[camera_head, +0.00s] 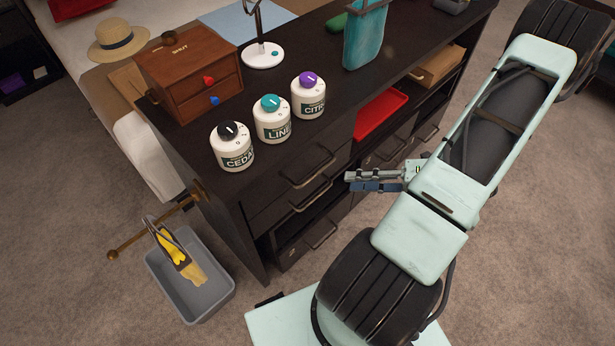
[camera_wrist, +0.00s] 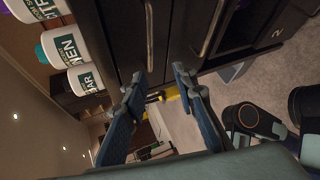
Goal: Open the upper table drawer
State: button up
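The dark table (camera_head: 265,95) has a front with stacked drawers. The upper table drawer (camera_head: 275,207) has a dark bar handle (camera_head: 308,170) and looks shut. A second bar handle (camera_head: 311,196) sits just below it. In the wrist view, the picture is turned, and two bar handles show: one at the left (camera_wrist: 149,35) and one at the right (camera_wrist: 210,30). My gripper (camera_head: 347,182) is open and empty, to the right of the handles and apart from them. Its spread fingers also show in the wrist view (camera_wrist: 160,76).
White jars (camera_head: 272,121) stand along the table's front edge. A wooden box (camera_head: 185,70) with small drawers stands behind. A red tray (camera_head: 380,115) lies in an open shelf. A grey bin (camera_head: 190,290) stands on the floor at left. Carpet in front is partly clear.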

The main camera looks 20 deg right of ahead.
aim_at(319, 173)
jog(key=w+a+f+m+t, duration=0.1)
jog(key=w+a, duration=0.1)
jog(key=w+a+f+m+t+b, duration=0.1)
jog(key=w+a, duration=0.2)
jog(key=w+a+m+t+b, duration=0.1)
jog(key=w+a, duration=0.1)
jog(key=w, duration=0.1)
jog(key=shift+w+a+f+m, duration=0.15)
jog(key=shift+a+f+m, duration=0.05)
jog(key=shift+f+m, duration=0.2)
jog(key=shift+c, duration=0.4)
grip_shut()
